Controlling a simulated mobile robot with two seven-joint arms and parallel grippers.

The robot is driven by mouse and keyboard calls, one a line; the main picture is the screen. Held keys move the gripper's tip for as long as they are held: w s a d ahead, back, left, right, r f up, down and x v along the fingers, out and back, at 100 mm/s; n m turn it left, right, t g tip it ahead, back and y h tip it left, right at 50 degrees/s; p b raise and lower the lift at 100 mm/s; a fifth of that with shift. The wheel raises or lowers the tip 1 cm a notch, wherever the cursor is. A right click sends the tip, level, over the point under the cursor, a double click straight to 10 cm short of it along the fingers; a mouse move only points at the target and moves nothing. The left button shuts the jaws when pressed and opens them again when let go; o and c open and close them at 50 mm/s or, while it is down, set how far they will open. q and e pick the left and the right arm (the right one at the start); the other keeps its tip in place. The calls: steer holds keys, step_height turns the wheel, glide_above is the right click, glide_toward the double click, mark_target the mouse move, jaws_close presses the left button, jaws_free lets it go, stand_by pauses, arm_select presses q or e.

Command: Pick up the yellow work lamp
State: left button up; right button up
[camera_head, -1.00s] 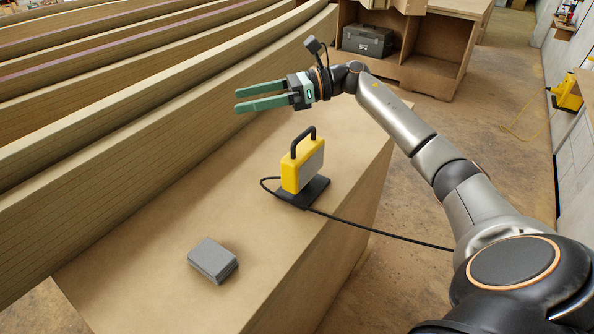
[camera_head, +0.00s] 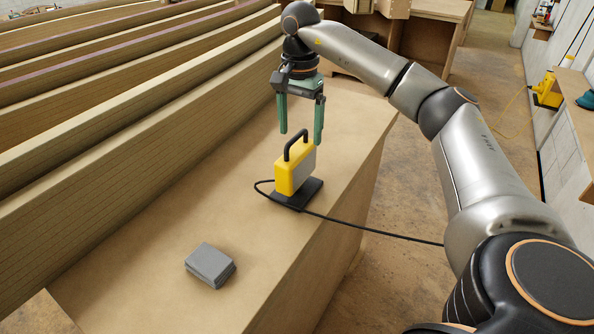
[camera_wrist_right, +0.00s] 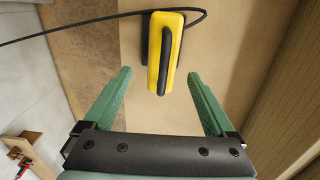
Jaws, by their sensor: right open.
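The yellow work lamp (camera_head: 294,171) stands upright on a black base on the bench top, with a black handle on top and a grey face to the right. A black cable runs from it over the bench edge. My right gripper (camera_head: 301,140) points down, its green fingers open, just above and apart from the lamp's handle. In the right wrist view the lamp (camera_wrist_right: 165,55) lies ahead of and between the open fingers (camera_wrist_right: 162,82), seen from above, its handle running lengthwise. Nothing is between the fingertips. My left gripper is not in view.
The tan bench top (camera_head: 160,262) is mostly clear. A grey block (camera_head: 210,264) lies nearer on it. Long curved laminated beams (camera_head: 130,147) run along its left side. A yellow object (camera_head: 547,90) with a cable stands by the right wall.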

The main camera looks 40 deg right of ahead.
mark_target(296, 151)
steer(key=f, duration=0.5)
steer(key=a+f, duration=0.1)
steer(key=f, duration=0.2)
steer(key=shift+f, duration=0.2)
jaws_close()
stand_by(0.5)
steer(key=shift+w+r, duration=0.1)
